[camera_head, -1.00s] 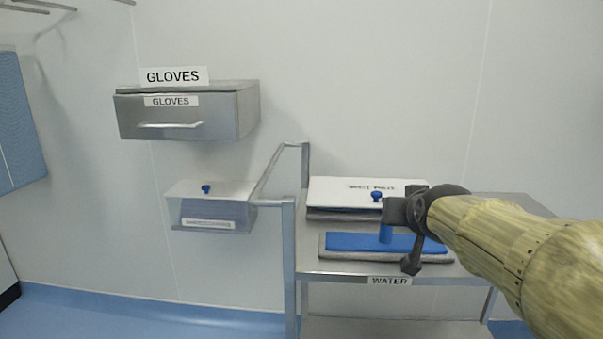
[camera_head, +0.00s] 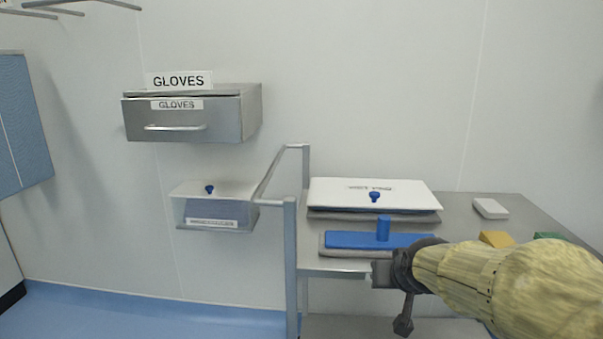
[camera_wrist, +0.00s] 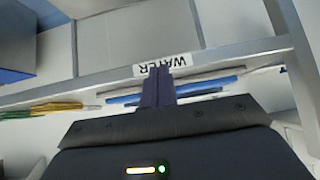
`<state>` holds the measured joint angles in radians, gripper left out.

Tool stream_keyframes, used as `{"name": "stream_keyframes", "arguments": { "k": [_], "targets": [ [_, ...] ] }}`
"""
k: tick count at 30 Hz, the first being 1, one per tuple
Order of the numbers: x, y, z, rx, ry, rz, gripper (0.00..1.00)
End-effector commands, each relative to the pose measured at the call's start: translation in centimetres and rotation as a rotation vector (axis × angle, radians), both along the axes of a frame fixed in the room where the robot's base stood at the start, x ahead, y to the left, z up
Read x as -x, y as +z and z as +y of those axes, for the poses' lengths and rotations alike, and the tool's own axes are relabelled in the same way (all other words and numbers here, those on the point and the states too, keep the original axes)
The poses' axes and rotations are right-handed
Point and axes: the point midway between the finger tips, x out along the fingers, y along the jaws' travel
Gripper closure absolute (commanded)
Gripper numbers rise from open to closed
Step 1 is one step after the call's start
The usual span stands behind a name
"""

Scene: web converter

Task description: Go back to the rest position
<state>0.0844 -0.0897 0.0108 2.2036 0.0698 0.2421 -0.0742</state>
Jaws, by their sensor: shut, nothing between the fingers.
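My gripper (camera_head: 382,273) is at the front edge of the metal cart, in front of and below the blue pad (camera_head: 350,240) with its upright blue handle (camera_head: 384,228). My arm comes in from the lower right in a yellowish sleeve. In the wrist view my gripper's fingers (camera_wrist: 157,85) are together and empty, pointing at the cart's edge by the WATER label (camera_wrist: 166,63). The label is hidden behind my gripper in the head view.
A GLOVES drawer (camera_head: 225,118) and a clear-lidded box (camera_head: 205,212) hang on the wall. Blue floor shows at left.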

Motion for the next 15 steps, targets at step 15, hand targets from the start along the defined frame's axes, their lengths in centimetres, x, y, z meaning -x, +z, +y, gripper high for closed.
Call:
{"name": "stream_keyframes", "arguments": {
  "k": [15],
  "targets": [
    [14.6,-14.2,2.9,-0.009,0.059,0.555,1.00]
  ]
}}
